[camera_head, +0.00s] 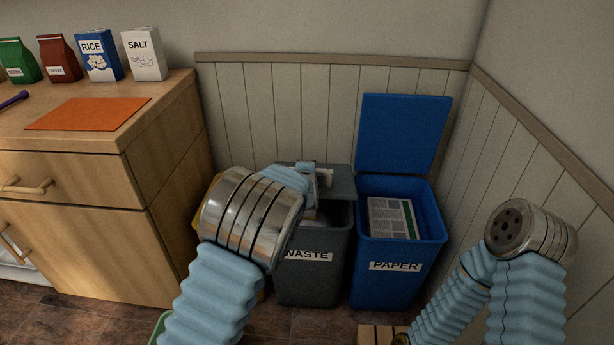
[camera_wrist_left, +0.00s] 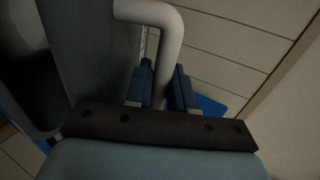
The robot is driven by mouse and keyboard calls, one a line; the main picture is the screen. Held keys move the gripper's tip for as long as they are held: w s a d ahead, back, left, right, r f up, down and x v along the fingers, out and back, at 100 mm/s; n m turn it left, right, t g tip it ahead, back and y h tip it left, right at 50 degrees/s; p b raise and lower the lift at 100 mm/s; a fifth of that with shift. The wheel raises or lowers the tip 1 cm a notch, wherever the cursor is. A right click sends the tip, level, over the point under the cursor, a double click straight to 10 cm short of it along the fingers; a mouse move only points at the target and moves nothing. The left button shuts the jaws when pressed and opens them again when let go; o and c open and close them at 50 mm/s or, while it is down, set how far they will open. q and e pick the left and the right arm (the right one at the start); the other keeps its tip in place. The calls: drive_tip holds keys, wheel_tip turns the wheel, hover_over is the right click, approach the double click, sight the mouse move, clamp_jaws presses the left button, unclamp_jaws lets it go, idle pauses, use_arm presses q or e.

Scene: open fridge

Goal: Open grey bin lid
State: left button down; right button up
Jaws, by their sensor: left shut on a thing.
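The grey bin (camera_head: 314,282), labelled WASTE, stands on the floor against the panelled wall. Its grey lid (camera_head: 342,182) is raised and tilted, with a dark gap below it at the bin's front; the lid also shows in the left wrist view (camera_wrist_left: 88,50). My left gripper (camera_head: 322,178) is at the lid, partly hidden behind my own arm. In the left wrist view its fingers (camera_wrist_left: 163,92) are shut on the pale bent handle (camera_wrist_left: 168,38).
A blue bin (camera_head: 392,272) labelled PAPER stands open close to the right of the grey bin, with papers inside. A yellow edge shows on the left. A wooden cabinet (camera_head: 80,235) stands further left. The side wall closes off the right.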

use_arm(q)
drive_tip(key=w+r+g, duration=0.3)
drive_tip(key=w+r, duration=0.1)
drive_tip(key=r, duration=0.1)
drive_tip(key=shift+w+r, duration=0.2)
drive_tip(key=shift+r, duration=0.05)
use_arm(e)
drive_tip(key=shift+r, duration=0.45)
use_arm(q)
drive_tip(key=c, duration=1.1)
unclamp_jaws()
drive_tip(key=b+v, duration=0.2)
drive_tip(key=v, duration=1.1)
drive_tip(key=shift+s+r, duration=0.25)
drive_tip(key=shift+r, duration=0.05)
use_arm(e)
wheel_tip(320, 180, down, 2)
